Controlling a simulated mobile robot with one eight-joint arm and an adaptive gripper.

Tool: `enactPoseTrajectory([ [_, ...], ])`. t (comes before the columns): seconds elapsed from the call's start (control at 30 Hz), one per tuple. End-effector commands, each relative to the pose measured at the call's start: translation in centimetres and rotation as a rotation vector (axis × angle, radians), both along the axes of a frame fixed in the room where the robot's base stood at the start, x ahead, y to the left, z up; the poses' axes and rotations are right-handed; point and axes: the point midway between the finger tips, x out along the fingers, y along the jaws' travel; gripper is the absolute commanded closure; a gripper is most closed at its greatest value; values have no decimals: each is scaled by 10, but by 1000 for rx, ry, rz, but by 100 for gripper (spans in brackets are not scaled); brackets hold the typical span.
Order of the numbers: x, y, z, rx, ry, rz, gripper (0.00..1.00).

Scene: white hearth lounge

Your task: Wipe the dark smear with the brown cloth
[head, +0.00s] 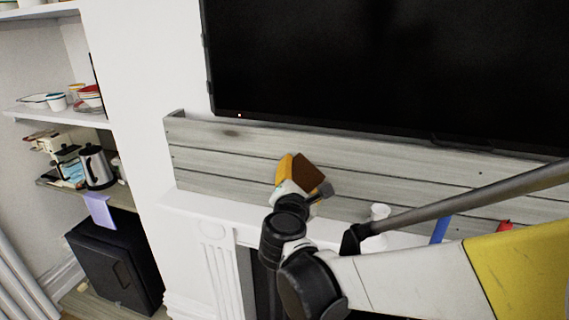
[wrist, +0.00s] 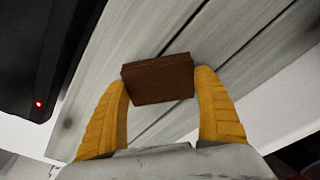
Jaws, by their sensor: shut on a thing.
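The brown cloth (head: 312,174) is a folded, block-like piece between the yellow fingers of my gripper (head: 297,171). In the wrist view, the cloth (wrist: 158,80) spans the two fingertips, with the grey planks behind it. The dark smear (head: 231,133) is a small faint spot near the upper left of the grey plank board (head: 215,165). It also shows in the wrist view (wrist: 68,123), left of the left finger. My gripper is to the right of the smear and lower in the head view, apart from it. Whether the cloth touches the board is unclear.
A large black television (head: 390,70) hangs just above the board. A white mantel (head: 205,207) runs below it, with a white cup (head: 379,213), a blue item (head: 440,229) and a red item (head: 504,225) on the right. Shelves with bowls and a kettle (head: 96,167) stand left.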

Motion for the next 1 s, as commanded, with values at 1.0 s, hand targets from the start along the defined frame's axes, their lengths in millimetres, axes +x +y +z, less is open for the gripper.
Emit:
enactPoseTrajectory([
  [1.0, -7, -20, 0, -1, 0, 2, 46],
])
